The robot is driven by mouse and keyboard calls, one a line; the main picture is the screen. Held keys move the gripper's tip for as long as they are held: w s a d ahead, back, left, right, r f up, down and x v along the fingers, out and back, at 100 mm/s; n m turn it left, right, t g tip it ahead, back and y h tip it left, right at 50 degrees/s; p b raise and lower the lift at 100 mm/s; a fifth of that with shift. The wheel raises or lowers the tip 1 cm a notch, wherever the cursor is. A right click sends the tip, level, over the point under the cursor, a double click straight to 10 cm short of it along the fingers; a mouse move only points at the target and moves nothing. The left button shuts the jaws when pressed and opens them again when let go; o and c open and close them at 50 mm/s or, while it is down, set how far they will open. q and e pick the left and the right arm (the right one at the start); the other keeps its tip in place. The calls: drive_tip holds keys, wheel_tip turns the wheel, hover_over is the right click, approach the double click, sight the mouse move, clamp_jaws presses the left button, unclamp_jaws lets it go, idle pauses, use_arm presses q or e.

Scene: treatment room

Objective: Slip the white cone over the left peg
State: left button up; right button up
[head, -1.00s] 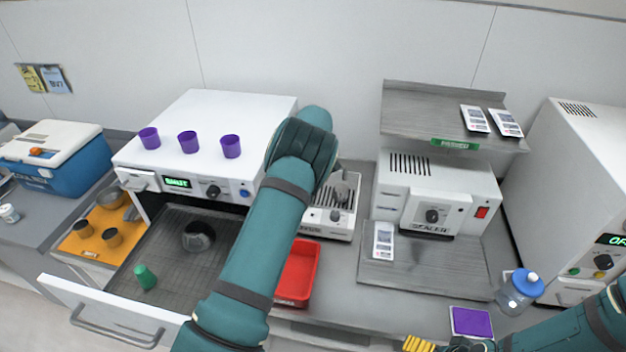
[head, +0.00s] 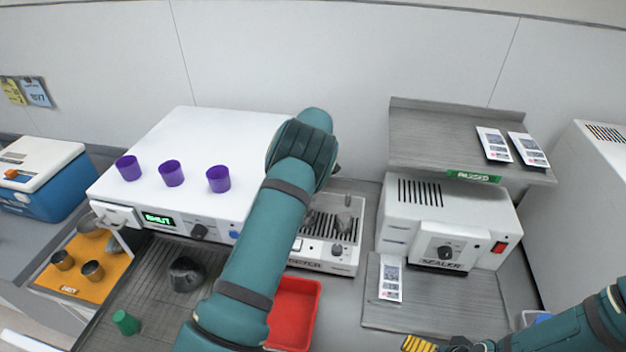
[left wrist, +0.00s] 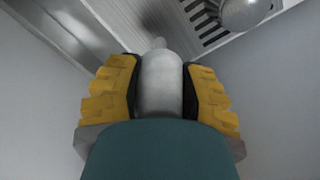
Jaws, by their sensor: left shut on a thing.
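My left gripper (left wrist: 160,85) is shut on the white cone (left wrist: 161,88), a pale grey-white piece that narrows to a thin tip, in the left wrist view. The cone points away from me, towards a slotted metal surface (left wrist: 150,15). In the head view my own left arm hides this gripper and the cone. The white tester unit (head: 325,255) has a slotted top with grey upright shapes (head: 343,222), partly hidden by my arm. I cannot tell which is the left peg.
A red tray (head: 293,312) lies in front of the tester. The sealer (head: 450,215) under a grey shelf (head: 430,140) stands to the right.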

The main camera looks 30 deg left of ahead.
use_arm(q)
drive_tip(key=shift+f, duration=0.75)
drive_tip(key=shift+f+b, duration=0.6)
drive_tip(key=shift+f, duration=1.2)
use_arm(e)
drive_tip(key=shift+f, duration=0.6)
use_arm(q)
drive_tip(key=shift+b, duration=0.3)
use_arm(e)
drive_tip(key=shift+f, duration=0.3)
use_arm(q)
drive_tip(key=shift+f+b, duration=0.45)
drive_tip(key=shift+f, duration=0.2)
use_arm(e)
drive_tip(key=shift+f, duration=0.4)
use_arm(q)
drive_tip(key=o, duration=0.4)
drive_tip(key=shift+r, duration=0.1)
drive_tip(key=shift+r+p, duration=1.35)
drive_tip(key=shift+r, duration=1.3)
use_arm(e)
drive_tip(key=shift+r, duration=1.3)
use_arm(q)
drive_tip(key=shift+r, duration=2.8)
